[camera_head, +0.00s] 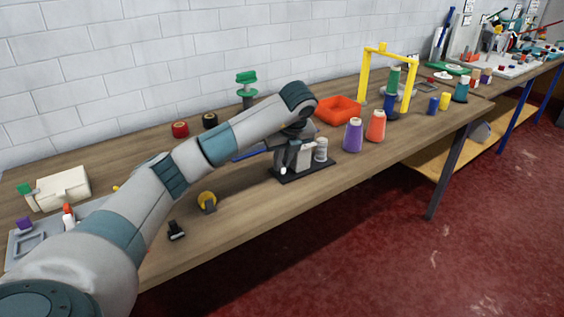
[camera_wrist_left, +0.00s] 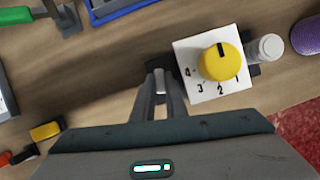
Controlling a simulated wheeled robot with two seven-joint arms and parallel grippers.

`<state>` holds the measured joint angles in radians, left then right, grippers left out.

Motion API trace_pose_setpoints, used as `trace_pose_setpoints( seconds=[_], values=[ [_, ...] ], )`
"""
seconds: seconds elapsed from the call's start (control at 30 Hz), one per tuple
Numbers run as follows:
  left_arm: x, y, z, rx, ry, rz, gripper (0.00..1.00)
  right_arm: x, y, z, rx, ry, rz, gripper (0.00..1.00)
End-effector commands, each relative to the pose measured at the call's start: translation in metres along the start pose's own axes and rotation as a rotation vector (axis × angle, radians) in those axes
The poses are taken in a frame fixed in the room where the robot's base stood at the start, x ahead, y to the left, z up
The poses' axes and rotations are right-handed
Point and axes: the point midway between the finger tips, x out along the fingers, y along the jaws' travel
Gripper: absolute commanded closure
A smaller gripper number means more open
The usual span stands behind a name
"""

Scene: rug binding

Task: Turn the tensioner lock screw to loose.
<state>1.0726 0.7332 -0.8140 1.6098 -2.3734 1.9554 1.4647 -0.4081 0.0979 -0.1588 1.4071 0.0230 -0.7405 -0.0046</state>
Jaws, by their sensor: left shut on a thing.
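The tensioner stands on a dark base plate (camera_head: 305,172) near the table's front edge. In the left wrist view it shows a yellow knob (camera_wrist_left: 219,62) with a black mark on a white numbered plate (camera_wrist_left: 190,52). Just left of that plate is a small dark part (camera_wrist_left: 161,66), which I take to be the lock screw. My left gripper (camera_wrist_left: 160,84) is shut on it, and the fingers hide much of it. In the head view my wrist covers the upper part of the device and the fingertips are hard to make out. My right gripper is not in view.
An orange tray (camera_head: 338,110) lies behind the device. A purple cone (camera_head: 353,136) and an orange cone (camera_head: 376,126) stand to its right, near a yellow frame (camera_head: 411,88). A yellow disc on a stand (camera_head: 207,201) is to the left. The table front between has free room.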

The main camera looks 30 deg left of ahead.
Motion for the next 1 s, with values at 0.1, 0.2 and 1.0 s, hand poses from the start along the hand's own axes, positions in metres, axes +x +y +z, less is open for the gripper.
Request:
trace_pose_setpoints(
  seconds=[0.1,0.2,1.0],
  values=[
    [-0.0004,-0.0001,0.0002,0.000,0.000,-0.001,1.00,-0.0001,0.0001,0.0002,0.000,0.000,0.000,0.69],
    [-0.0003,-0.0001,0.0002,0.001,0.000,-0.001,0.78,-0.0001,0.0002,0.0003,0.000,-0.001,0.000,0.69],
    [-0.0001,0.0020,0.0007,0.116,0.000,-0.048,0.69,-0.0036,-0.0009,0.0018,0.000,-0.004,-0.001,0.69]
  ],
)
